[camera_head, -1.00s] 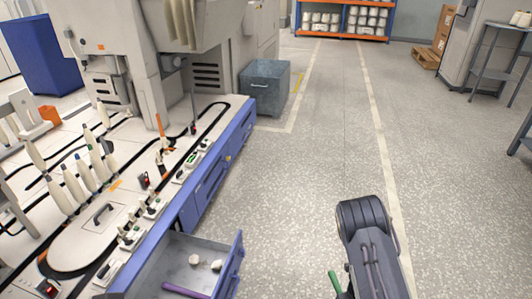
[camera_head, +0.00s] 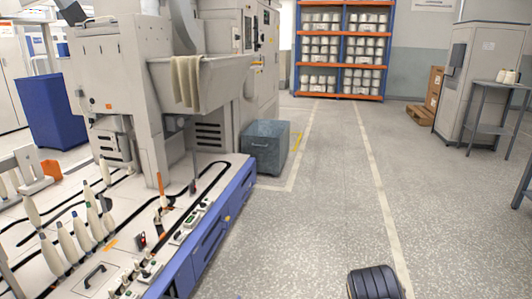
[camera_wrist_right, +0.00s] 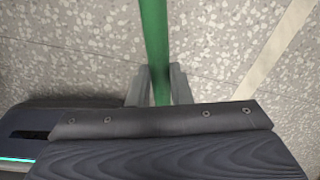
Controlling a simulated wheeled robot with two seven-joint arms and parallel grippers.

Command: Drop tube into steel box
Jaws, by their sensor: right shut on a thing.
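A green tube (camera_wrist_right: 154,40) runs up from my right gripper (camera_wrist_right: 159,84) in the right wrist view. The gripper's two grey fingers are shut on it, one on each side. The tube's far end is cut off by the top edge of the picture. The steel box (camera_head: 265,150), grey-blue with a handle on its front, stands on the floor beyond the end of the machine in the head view. Its top looks closed. Only a dark part of my right arm shows low in the head view, well on the near side of the box. My left gripper is not in view.
The spinning machine with its blue side panel (camera_head: 212,238) fills the left, with several bobbins (camera_head: 68,242) on it. A speckled floor aisle (camera_head: 320,200) lies open on the right. A shelf rack (camera_head: 341,96) stands at the back and a grey table (camera_head: 500,88) at right.

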